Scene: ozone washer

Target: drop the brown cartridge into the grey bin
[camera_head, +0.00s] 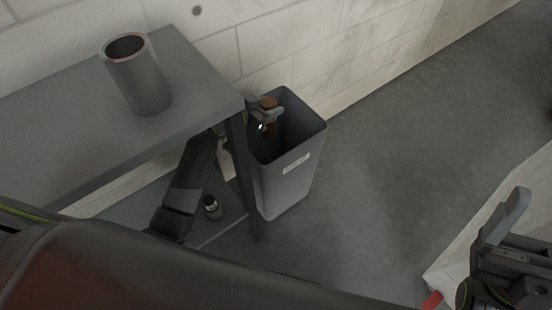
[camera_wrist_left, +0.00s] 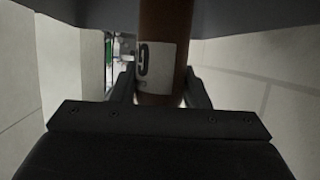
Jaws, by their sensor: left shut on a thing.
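The brown cartridge (camera_head: 268,103) is held upright by my left gripper (camera_head: 268,115) at the mouth of the grey bin. In the left wrist view the cartridge (camera_wrist_left: 166,30) stands between the two fingers of my left gripper (camera_wrist_left: 163,88), with a pale label facing the camera. The grey bin (camera_head: 290,180) stands on the floor beside the table, open at the top, with a small label on its front. The cartridge's lower end is hidden in the head view. My right gripper (camera_head: 500,245) is at the lower right, away from the bin; its jaw opening is unclear.
A grey table (camera_head: 60,120) stands left of the bin, its leg (camera_head: 243,180) close to it. A grey cup-like cylinder (camera_head: 140,80) stands on top. A small dark cylinder (camera_head: 212,207) is on the lower shelf. A pale wall is behind; the floor (camera_head: 400,150) right of the bin is clear.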

